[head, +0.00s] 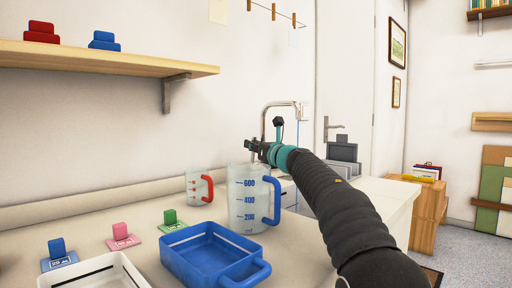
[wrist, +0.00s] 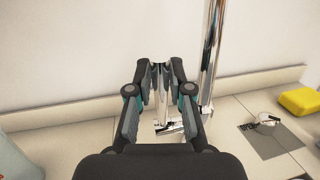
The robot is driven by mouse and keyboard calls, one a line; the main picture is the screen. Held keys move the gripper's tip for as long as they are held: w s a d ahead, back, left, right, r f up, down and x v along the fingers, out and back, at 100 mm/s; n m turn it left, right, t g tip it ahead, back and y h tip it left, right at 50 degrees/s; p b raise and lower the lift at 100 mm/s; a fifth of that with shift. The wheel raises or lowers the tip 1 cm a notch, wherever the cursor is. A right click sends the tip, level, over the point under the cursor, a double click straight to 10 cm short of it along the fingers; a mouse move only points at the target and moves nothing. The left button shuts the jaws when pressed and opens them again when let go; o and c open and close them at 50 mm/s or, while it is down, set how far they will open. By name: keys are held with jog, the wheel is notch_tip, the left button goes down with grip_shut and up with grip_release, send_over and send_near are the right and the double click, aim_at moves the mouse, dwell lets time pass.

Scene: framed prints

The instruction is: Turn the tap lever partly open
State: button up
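The chrome tap shows in the head view as a curved spout (head: 282,104) and in the wrist view as a tall shiny column (wrist: 211,55) right of my gripper. A slim chrome part, seemingly the lever (wrist: 161,103), stands between my fingers, low beside the column. My gripper (wrist: 161,68) has a finger on either side of it, with a narrow gap at the tips. I cannot tell whether the fingers press on it. In the head view my gripper (head: 250,146) is at the tap, above the measuring jug, and the lever is hidden.
A clear jug (head: 243,215) with a blue handle, a small red-handled jug (head: 195,187) and a blue tray (head: 207,252) stand near my arm. A shelf (head: 100,60) is above left. A yellow block (wrist: 299,101) lies right of the tap.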

jog(key=shift+o, duration=0.8)
jog(key=shift+s, duration=0.1)
jog(key=shift+s+d, duration=0.2)
jog(key=v, duration=1.1)
jog(key=shift+s, duration=0.15)
jog(key=shift+f, duration=0.1)
